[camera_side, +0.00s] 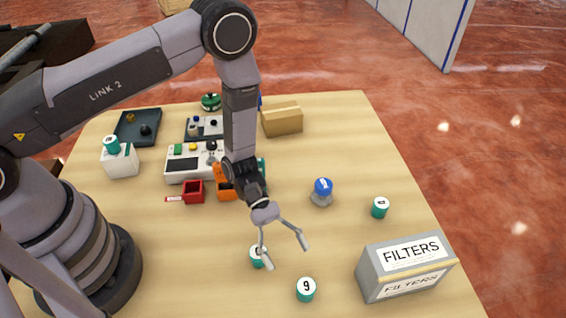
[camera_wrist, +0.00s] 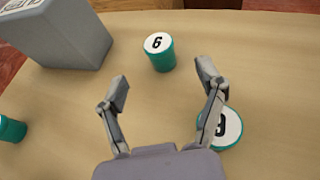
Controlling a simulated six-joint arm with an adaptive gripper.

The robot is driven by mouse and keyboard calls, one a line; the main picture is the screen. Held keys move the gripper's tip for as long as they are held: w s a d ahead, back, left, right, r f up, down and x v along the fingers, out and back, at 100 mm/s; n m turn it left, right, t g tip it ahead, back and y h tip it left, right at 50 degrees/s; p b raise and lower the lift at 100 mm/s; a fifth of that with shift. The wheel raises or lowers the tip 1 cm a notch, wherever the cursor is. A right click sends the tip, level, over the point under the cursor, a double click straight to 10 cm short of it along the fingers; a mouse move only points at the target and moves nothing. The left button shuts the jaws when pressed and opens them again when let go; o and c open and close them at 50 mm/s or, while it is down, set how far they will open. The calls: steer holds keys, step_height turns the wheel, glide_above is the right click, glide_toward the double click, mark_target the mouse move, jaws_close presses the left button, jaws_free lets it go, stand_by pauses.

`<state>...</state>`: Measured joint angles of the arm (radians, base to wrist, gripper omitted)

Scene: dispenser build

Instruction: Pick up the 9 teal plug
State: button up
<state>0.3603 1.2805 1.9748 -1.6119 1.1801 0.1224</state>
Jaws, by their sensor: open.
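A teal plug (camera_side: 306,289) with a white top reads 9 in the side view, standing upright near the table's front edge. It appears to be the plug ahead of my fingers in the wrist view (camera_wrist: 160,55), where its digit looks like a 6. A second teal plug (camera_side: 256,258) stands to its left, partly hidden by a finger. In the wrist view it is behind the right finger (camera_wrist: 226,130), with a digit resembling a 9, partly covered. My gripper (camera_side: 286,252) is open and empty above the table; its fingertips (camera_wrist: 163,84) are spread short of the front plug.
A grey FILTERS box (camera_side: 405,267) stands to the right. Another teal plug (camera_side: 380,208) and a blue-topped knob (camera_side: 322,191) stand farther back. A teal plug (camera_side: 111,145) tops a white block (camera_side: 120,163). A red bin (camera_side: 193,191) and control panel are behind.

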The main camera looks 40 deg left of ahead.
mark_target(306, 286)
steer(key=x, duration=0.7)
steer(key=shift+d, duration=0.15)
jaws_close()
stand_by(0.3)
